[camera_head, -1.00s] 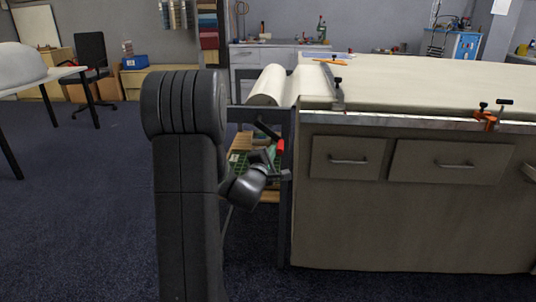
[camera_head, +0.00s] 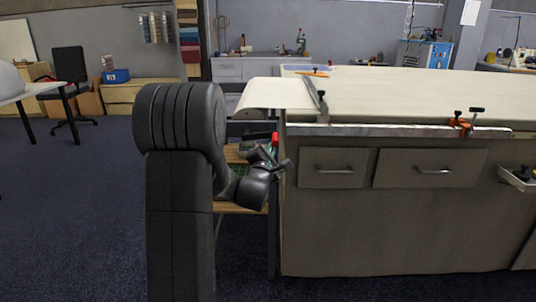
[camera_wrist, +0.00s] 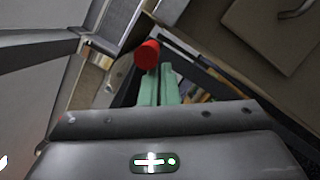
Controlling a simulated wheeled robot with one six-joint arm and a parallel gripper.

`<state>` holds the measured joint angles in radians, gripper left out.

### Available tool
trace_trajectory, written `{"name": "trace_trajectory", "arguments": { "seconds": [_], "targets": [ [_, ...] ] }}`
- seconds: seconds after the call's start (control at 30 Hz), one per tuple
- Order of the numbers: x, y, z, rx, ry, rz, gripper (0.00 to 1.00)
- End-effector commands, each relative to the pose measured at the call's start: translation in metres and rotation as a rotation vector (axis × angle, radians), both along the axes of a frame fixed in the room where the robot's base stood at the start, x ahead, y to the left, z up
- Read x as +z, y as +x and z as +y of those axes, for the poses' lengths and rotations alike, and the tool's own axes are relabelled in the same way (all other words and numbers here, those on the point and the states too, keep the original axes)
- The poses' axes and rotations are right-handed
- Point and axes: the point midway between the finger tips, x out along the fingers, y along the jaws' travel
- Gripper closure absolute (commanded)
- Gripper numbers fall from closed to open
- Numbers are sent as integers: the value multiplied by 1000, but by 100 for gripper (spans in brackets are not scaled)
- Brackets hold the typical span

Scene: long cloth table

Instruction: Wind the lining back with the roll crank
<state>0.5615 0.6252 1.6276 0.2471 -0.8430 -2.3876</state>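The cream lining (camera_head: 272,94) hangs over the roll at the left end of the long table and runs onto the cloth top (camera_head: 420,92). The crank's red handle (camera_head: 275,141) shows below the roll, at the table's left end. In the wrist view the red handle (camera_wrist: 147,54) is above the middle, at the end of a dark rod. My gripper (camera_head: 281,164) is just below the red handle in the head view, beside the table end.
A wooden shelf (camera_head: 240,208) with green items is behind my arm, below the roll. A metal bar (camera_head: 315,92) crosses the lining.

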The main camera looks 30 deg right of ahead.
Motion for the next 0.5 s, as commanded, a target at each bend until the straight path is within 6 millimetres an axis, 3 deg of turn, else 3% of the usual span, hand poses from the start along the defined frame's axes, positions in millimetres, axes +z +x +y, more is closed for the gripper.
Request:
{"name": "trace_trajectory", "arguments": {
  "seconds": [0.5],
  "targets": [
    [16,-2,-3,-6,-1,-7,100]
  ]
}}
